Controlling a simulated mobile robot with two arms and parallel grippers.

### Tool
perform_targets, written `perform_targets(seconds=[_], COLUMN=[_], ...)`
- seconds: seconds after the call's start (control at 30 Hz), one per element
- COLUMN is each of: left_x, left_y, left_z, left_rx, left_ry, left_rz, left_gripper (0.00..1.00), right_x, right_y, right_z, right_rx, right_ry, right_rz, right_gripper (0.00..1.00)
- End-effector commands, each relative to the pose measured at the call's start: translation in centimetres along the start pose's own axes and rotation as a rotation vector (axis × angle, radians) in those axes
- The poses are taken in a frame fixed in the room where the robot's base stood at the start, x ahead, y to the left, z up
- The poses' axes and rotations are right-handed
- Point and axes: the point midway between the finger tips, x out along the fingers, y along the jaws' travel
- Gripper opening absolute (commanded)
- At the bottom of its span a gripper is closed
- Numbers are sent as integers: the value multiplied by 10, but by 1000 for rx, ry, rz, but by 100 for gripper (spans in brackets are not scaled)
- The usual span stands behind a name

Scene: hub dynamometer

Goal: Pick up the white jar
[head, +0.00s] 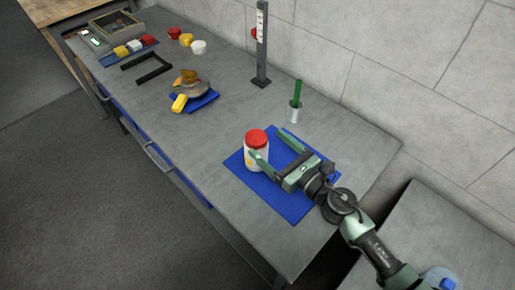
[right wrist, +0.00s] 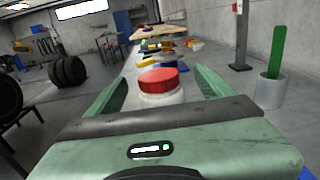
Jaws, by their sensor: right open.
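The white jar (head: 257,158) with a red lid stands upright on a blue mat (head: 293,210) on the grey workbench. My right gripper (head: 268,143) is open, low over the mat, and its two fingers point toward the jar. In the head view, one finger reaches the jar's near side and the other lies behind it to the right. In the right wrist view, the jar (right wrist: 160,84) is centred between the two fingers (right wrist: 163,90), its lower part hidden by the gripper body. I cannot tell if a finger touches it. My left gripper is not in view.
A grey cup with a green stick (head: 295,108) stands just behind the mat. Farther off are a post on a base (head: 262,50), a yellow object on a blue cloth (head: 180,103), a black frame (head: 147,68) and several coloured jars (head: 198,47). The bench left of the mat is clear.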

Motion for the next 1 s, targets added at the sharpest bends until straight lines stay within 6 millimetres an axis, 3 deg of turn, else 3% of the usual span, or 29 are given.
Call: perform_targets(seconds=[0.17, 0.4, 0.67, 0.7, 1.0], left_x=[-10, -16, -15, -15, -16], left_y=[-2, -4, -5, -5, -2], left_z=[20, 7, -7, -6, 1], left_rx=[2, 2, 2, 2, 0], left_ry=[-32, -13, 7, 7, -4], left_rz=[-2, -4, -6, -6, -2], left_gripper=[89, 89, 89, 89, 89], right_x=[23, 55, 58, 58, 58], right_y=[4, 6, 6, 6, 6], right_z=[3, 0, -2, -2, -2], right_rx=[5, 5, 4, 4, 5], right_ry=[-3, -3, -1, -1, -2], right_rz=[-3, -3, -3, -3, -3], right_gripper=[82, 82, 82, 79, 0])
